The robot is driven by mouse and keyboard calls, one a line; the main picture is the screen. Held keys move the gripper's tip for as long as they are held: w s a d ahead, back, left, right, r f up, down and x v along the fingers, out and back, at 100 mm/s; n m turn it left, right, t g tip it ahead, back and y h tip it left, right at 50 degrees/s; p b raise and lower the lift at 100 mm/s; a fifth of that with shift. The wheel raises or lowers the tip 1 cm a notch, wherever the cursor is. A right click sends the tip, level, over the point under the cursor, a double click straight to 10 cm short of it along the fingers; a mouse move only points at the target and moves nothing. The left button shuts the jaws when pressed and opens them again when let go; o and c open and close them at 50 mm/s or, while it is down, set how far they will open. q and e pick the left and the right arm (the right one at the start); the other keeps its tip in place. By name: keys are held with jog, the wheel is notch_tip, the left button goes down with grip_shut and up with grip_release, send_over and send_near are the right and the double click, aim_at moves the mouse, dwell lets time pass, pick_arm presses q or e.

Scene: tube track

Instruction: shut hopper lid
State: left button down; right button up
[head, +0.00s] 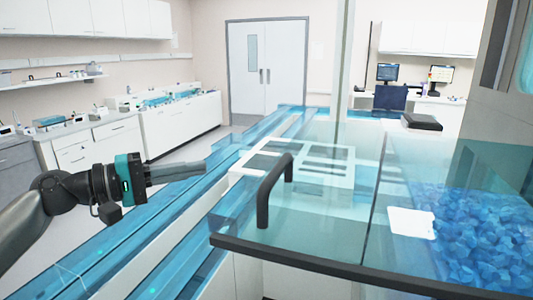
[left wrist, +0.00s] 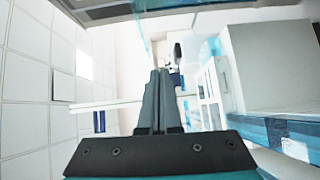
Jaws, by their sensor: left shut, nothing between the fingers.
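The hopper lid (head: 335,225) is a clear, blue-tinted pane in the lower middle of the head view, with a dark rim along its near edge. A black bar handle (head: 263,195) stands on it. I cannot tell the lid's exact angle. The hopper (head: 470,240) at the right holds many blue pieces behind clear walls. My left gripper (head: 203,167) is left of the handle, apart from it and the lid. Its fingers are shut and empty, pointing right. In the left wrist view the shut fingers (left wrist: 157,100) show with nothing between them. My right gripper is not in view.
Long blue tube tracks (head: 130,240) run from the lower left toward the back. A white framed panel (head: 300,160) shows behind the lid. A black block (head: 421,121) sits atop the hopper side. White cabinets (head: 180,125) line the left wall. Double doors (head: 267,70) are at the back.

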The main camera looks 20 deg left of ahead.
pick_arm(q)
notch_tip(320, 180, up, 3)
jog(key=s+d+h, duration=0.1)
jog(key=d, duration=0.1)
jog(key=p, duration=0.6)
send_near(288, 144)
jog(key=shift+m+g, duration=0.3)
jog(key=x, duration=0.5)
jog(key=shift+w+a, duration=0.35)
jog(key=shift+w, duration=0.05)
jog(key=shift+d+f, duration=0.15)
jog(key=shift+d, duration=0.35)
